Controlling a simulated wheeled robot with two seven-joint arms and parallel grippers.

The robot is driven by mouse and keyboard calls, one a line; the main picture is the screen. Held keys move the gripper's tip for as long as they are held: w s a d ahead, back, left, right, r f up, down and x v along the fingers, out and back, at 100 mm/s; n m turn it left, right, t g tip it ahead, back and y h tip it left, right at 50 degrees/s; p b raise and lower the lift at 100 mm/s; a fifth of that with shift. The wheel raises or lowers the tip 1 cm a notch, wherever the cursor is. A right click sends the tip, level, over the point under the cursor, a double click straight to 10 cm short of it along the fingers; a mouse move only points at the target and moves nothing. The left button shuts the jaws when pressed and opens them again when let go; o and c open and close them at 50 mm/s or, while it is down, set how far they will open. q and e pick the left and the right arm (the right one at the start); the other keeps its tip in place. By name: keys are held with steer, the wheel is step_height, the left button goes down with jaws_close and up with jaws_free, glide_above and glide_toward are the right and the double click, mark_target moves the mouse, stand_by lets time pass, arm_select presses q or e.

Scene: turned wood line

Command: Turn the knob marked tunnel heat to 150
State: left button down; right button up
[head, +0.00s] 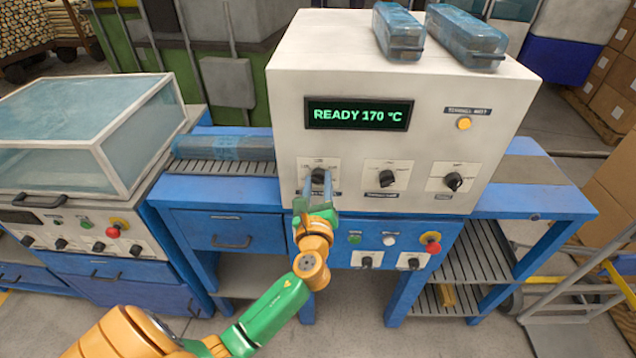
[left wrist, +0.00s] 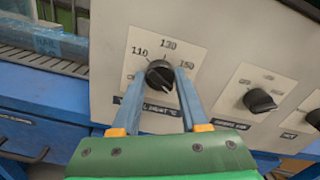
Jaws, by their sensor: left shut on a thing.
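The tunnel heat knob (head: 318,171) is the leftmost of the three black knobs on the white panel. In the left wrist view the knob (left wrist: 159,74) sits on a pale plate with 110, 130 and 150 legible around it. The label under it is partly covered by a finger. My left gripper (head: 318,184) reaches up to the panel. In the left wrist view its two blue fingers (left wrist: 164,80) are shut on the knob, one on each side. I cannot clearly read where the knob points. My right gripper is not in view.
A display (head: 359,115) above the knobs reads READY 170 °C. The middle knob (head: 387,178) and right knob (head: 453,181) are to the right. An amber button (head: 464,124) is higher up. A red button (head: 432,243) stands on the blue frame below. Wrapped packs (head: 466,38) lie on top.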

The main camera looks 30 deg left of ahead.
arm_select(q)
steer(key=shift+n, duration=0.3)
steer(key=n+b, duration=0.1)
steer(key=n, duration=0.4)
steer(key=shift+f+n+b, duration=0.1)
steer(key=shift+n+b, duration=0.2)
steer(key=shift+b, duration=0.1)
steer(key=n+b, duration=0.1)
steer(key=n, duration=0.4)
steer(key=shift+n, duration=0.4)
steer(key=shift+c, duration=2.1)
jaws_free()
steer(key=shift+w, duration=0.1)
steer(key=b+v, duration=0.2)
steer(key=v, duration=0.5)
